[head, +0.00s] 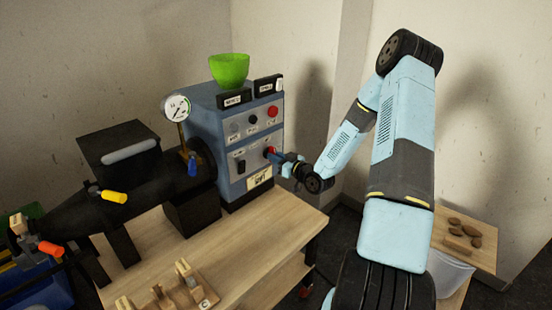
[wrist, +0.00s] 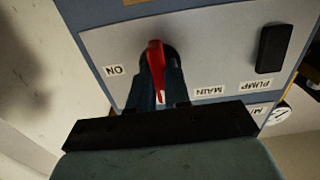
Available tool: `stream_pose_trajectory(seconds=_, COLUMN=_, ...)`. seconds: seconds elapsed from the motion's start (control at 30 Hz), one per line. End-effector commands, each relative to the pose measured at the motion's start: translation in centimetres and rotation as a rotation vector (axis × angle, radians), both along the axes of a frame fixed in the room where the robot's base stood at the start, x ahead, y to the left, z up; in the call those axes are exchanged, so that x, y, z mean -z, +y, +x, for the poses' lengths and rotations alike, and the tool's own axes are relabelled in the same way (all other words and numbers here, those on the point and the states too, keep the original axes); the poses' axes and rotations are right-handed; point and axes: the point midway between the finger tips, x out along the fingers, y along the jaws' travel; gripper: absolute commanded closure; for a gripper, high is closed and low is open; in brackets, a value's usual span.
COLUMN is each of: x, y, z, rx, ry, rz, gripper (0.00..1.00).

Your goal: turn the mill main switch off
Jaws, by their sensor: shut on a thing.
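The main switch is a red handle (wrist: 157,62) on a round dark base, on the pale panel of the blue mill cabinet (head: 205,128). In the wrist view, an ON label (wrist: 115,71) is to its left and a MAIN label (wrist: 210,91) to its lower right. The handle stands nearly upright in that picture. My gripper (wrist: 159,80) is shut on the red handle, one dark finger on each side. In the head view, my gripper (head: 276,158) reaches the cabinet's front from the right and covers part of the switch.
A black pump switch (wrist: 274,47) is close by on the same panel. A red button (head: 272,111) is higher on the cabinet. A green bowl (head: 229,70) stands on top. A pressure gauge (head: 177,107) is at the left. The wooden bench (head: 245,245) has free room in front.

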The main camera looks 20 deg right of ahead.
Motion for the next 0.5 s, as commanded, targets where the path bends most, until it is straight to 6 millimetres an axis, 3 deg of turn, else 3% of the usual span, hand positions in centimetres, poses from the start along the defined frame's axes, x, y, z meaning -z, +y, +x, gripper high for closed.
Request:
stream_pose_trajectory(seconds=0.2, x=-0.33, y=0.11, z=0.37, rx=0.0, ry=-0.009, rz=-0.001, gripper=1.0)
stream_pose_trajectory(seconds=0.23, x=-0.33, y=0.11, z=0.37, rx=0.0, ry=-0.009, rz=-0.001, gripper=0.82)
stream_pose_trajectory(seconds=0.5, x=-0.31, y=0.19, z=0.29, rx=-0.002, ry=-0.009, rz=0.0, gripper=0.57)
